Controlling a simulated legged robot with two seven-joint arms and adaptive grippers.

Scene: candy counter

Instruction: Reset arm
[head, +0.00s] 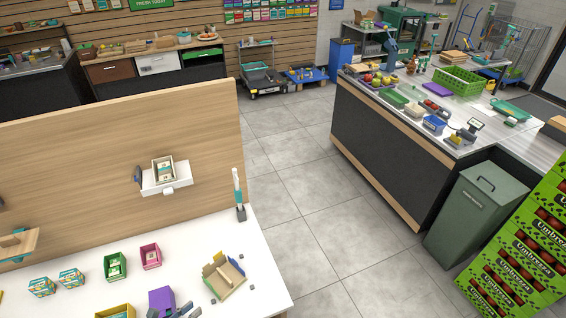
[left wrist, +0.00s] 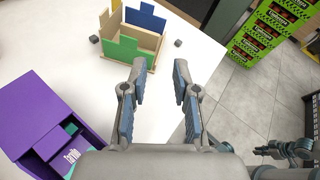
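My left gripper (left wrist: 159,78) is open in the left wrist view, its two fingers apart with nothing between them. Bare white counter and floor show in the gap. In the head view only the tip of the left gripper (head: 185,312) shows at the bottom edge, beside a purple box (head: 161,299). My right gripper (left wrist: 275,150) shows small at the lower right of the left wrist view, over the floor. Whether its fingers are open or shut is not clear. It is not seen in the head view.
A wooden divided box with coloured panels (left wrist: 133,42) stands on the white counter (left wrist: 65,70), just beyond the left fingertips. The purple box (left wrist: 45,125) is to their left. Small green (head: 115,266) and pink (head: 150,256) bins stand further left. Floor lies right of the counter.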

